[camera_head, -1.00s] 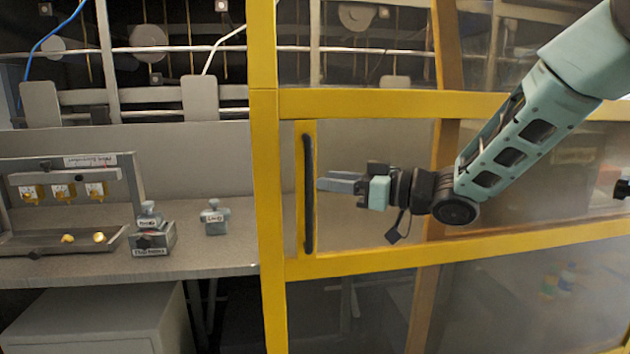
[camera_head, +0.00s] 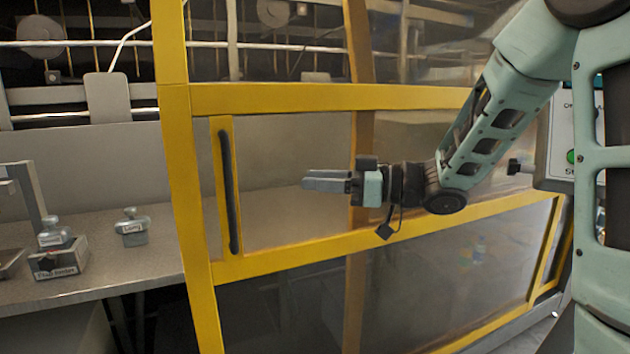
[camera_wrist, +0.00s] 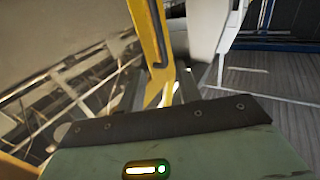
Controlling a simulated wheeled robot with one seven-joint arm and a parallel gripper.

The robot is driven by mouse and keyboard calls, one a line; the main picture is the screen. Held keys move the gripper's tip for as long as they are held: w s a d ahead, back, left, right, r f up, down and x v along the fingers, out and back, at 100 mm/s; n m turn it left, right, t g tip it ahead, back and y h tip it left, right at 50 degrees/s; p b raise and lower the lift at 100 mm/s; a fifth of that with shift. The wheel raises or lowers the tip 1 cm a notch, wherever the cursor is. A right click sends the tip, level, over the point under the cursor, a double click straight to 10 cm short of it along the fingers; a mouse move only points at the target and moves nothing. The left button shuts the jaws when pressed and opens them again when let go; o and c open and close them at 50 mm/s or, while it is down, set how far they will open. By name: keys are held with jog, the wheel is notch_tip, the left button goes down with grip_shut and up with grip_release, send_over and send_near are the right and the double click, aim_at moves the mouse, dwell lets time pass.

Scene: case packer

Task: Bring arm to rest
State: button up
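My gripper (camera_head: 306,181) points left in the head view, in front of the yellow-framed clear guard door. In the wrist view, a yellow door part with the black handle (camera_wrist: 160,30) shows beyond the gripper body.
The yellow door frame (camera_head: 182,200) stands close by my gripper. At left, a grey table (camera_head: 110,270) bears a small labelled block (camera_head: 57,262) and a grey knobbed piece (camera_head: 132,228). A control panel with a green button (camera_head: 571,157) is at right, partly behind my arm.

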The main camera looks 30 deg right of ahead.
jog(key=w+a+f+m+t+h+p, duration=0.1)
jog(key=w+a+f+m+h, duration=0.15)
jog(key=a+h, duration=0.3)
jog(key=s+a+f+m+g+h, duration=0.1)
jog(key=s+a+f+g+h, duration=0.25)
jog(key=f, duration=0.35)
jog(key=s+a+f+g+h, duration=0.1)
jog(key=s+g, duration=0.1)
jog(key=s, duration=0.6)
jog(key=s+a+f+g+h+p, duration=0.1)
jog(key=s+a+f+g+h, duration=0.1)
jog(key=s, duration=0.6)
jog(key=s+a+f+g+h+p, duration=0.1)
jog(key=s+g, duration=0.3)
jog(key=s, duration=0.4)
jog(key=shift+s+a+f+n+h, duration=0.3)
jog(key=shift+a+f+n, duration=0.1)
jog(key=shift+f, duration=0.2)
jog(key=shift+g, duration=0.25)
